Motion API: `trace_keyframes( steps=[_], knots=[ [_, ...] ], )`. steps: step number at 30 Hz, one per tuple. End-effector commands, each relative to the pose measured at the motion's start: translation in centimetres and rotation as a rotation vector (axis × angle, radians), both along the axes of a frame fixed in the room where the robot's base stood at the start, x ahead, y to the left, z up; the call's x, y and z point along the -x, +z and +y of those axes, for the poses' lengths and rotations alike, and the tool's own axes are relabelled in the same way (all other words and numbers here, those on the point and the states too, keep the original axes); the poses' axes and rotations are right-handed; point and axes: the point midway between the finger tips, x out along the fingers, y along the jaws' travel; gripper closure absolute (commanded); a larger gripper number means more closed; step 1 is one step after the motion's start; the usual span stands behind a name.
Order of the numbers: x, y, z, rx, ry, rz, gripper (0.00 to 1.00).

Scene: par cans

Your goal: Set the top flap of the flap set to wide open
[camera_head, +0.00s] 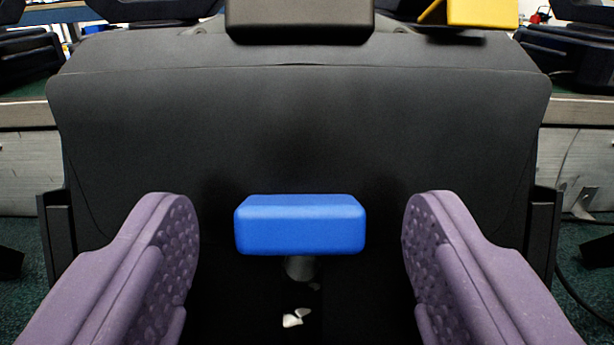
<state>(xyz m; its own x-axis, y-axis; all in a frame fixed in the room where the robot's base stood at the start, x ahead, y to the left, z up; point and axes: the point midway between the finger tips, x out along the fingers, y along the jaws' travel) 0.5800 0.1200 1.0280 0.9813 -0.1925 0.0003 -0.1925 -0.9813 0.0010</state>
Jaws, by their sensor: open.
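A wide black panel (300,120) of the flap set fills the middle of the head camera view. I cannot tell for sure which flap it is or how far it is open. A blue block-shaped grip (300,232) sits in front of its lower middle, with a short grey stem below it. My gripper (302,222) is open, with one purple padded finger on each side of the blue grip. Clear gaps show between both fingers and the grip, and nothing is held.
A dark block (300,18) and a yellow piece (482,13) stand at the panel's top edge. Narrow black side pieces flank the panel. Other dark fixtures are at both upper corners. Small white bits (297,317) show below the grip.

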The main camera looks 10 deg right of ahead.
Motion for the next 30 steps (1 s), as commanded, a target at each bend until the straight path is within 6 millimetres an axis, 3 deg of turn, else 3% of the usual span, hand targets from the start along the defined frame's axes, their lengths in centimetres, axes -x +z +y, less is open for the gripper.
trace_keyframes(
  steps=[10, 17, 30],
  knots=[
    [-0.7, 0.1, -0.1, 0.000, 0.001, 0.001, 0.34],
    [-0.6, 0.1, -0.1, -0.001, 0.001, 0.001, 0.87],
    [-0.3, 1.4, -0.1, -0.020, 0.001, 0.093, 0.88]
  ],
)
